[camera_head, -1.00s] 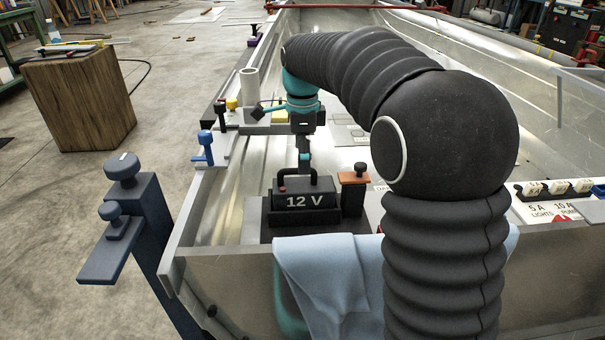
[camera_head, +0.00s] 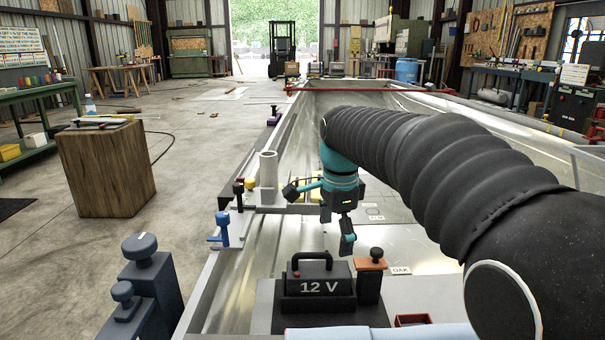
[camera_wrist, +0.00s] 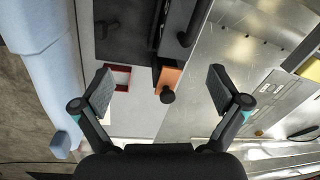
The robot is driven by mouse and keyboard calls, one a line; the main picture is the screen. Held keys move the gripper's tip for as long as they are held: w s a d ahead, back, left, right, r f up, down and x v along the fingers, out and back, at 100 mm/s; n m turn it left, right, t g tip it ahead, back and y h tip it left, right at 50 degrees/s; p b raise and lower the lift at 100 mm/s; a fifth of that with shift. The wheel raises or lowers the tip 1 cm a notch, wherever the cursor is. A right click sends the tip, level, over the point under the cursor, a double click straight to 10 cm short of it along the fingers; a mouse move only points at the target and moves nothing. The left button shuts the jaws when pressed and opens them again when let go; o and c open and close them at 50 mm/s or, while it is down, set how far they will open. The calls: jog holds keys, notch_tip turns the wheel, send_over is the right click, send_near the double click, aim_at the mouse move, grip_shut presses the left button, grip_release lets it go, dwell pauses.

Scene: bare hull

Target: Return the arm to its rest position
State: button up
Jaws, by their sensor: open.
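My arm, in a black ribbed sleeve, reaches from the right of the head view over the metal hull. My gripper (camera_head: 341,222) hangs at its end above the hull floor, behind the 12 V battery box (camera_head: 318,285). In the wrist view my gripper (camera_wrist: 160,92) has its two fingers spread wide with nothing held between them. An orange-topped block with a black knob (camera_head: 371,268) stands right of the battery; it also shows between and beyond the fingers in the wrist view (camera_wrist: 169,80).
A red tray (camera_head: 412,320) lies near the front. A light blue cloth (camera_wrist: 42,60) hangs over the hull edge. Blue clamps (camera_head: 222,230) and a pale upright tube (camera_head: 268,170) stand along the left rail. A wooden block (camera_head: 105,170) stands on the floor at left.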

jog(key=s+d+n+t, duration=0.1)
jog(key=s+d+n, duration=0.1)
jog(key=s, duration=0.4)
jog(key=s+d+f+n+t+p, duration=0.1)
jog(key=s+d+n, duration=0.1)
jog(key=s+n, duration=0.3)
jog(key=s+d+n+t, duration=0.1)
jog(key=s+d+n, duration=0.2)
jog(key=s, duration=0.5)
jog(key=shift+d+f+n+t, duration=0.1)
jog(key=shift+f+n+t, duration=0.25)
jog(key=shift+n, duration=0.15)
jog(key=s+d+f+n, duration=0.1)
jog(key=s+f+n, duration=0.2)
jog(key=s, duration=0.2)
jog(key=shift+f+n+t+p, duration=0.35)
jog(key=shift+n+t, duration=0.05)
jog(key=shift+t, duration=0.05)
